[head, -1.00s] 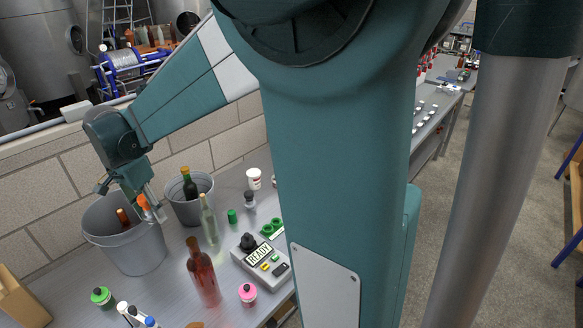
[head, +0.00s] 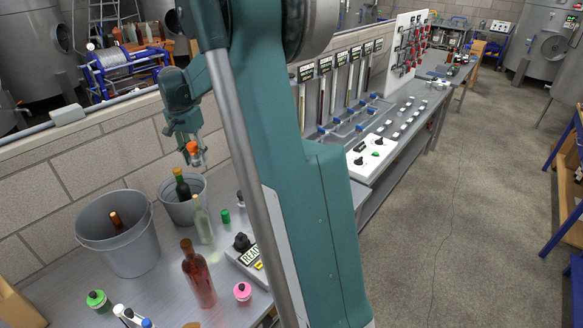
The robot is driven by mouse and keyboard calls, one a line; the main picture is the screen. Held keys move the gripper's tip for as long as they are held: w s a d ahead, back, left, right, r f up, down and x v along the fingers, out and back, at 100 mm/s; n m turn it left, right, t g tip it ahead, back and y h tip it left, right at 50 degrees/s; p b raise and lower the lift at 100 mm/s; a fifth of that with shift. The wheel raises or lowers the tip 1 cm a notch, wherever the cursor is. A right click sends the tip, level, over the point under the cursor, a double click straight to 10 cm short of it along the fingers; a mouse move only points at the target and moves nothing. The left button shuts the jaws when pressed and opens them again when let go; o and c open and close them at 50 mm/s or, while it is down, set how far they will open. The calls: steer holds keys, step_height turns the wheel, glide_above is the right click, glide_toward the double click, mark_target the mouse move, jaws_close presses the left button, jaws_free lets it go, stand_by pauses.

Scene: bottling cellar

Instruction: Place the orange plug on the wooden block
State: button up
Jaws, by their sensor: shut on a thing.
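The orange plug (head: 192,147) is between the fingers of my gripper (head: 194,156), which is shut on it. The gripper points down, held in the air above the smaller grey bucket (head: 196,209) and the dark green bottle in it. A plain wooden piece (head: 14,308) is cut off at the lower left edge of the picture; I cannot tell whether it is the wooden block. It lies well to the left of and below my gripper in the picture.
A large grey bucket (head: 146,246) holds a brown bottle. A red bottle (head: 198,275), a clear bottle (head: 203,222), a green-capped jar (head: 97,299), a pink-capped jar (head: 242,291) and a READY device stand on the grey bench. A block wall runs behind.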

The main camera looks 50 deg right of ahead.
steer(key=s+d+f+p, duration=0.1)
steer(key=s+d, duration=0.1)
steer(key=d, duration=1.4)
steer(key=s+d+f+n+p, duration=0.1)
steer(key=s+d, duration=0.2)
steer(key=d, duration=1.2)
steer(key=s+d+f+p, duration=0.1)
steer(key=s+d, duration=0.1)
steer(key=d, duration=1.4)
step_height(320, 180, down, 10)
steer(key=shift+a+f, duration=0.2)
steer(key=shift+f, duration=0.05)
steer(key=shift+f, duration=3.1)
steer(key=shift+f, duration=0.1)
steer(key=shift+f, duration=1.8)
steer(key=shift+f+b, duration=0.15)
steer(key=shift+b, duration=0.2)
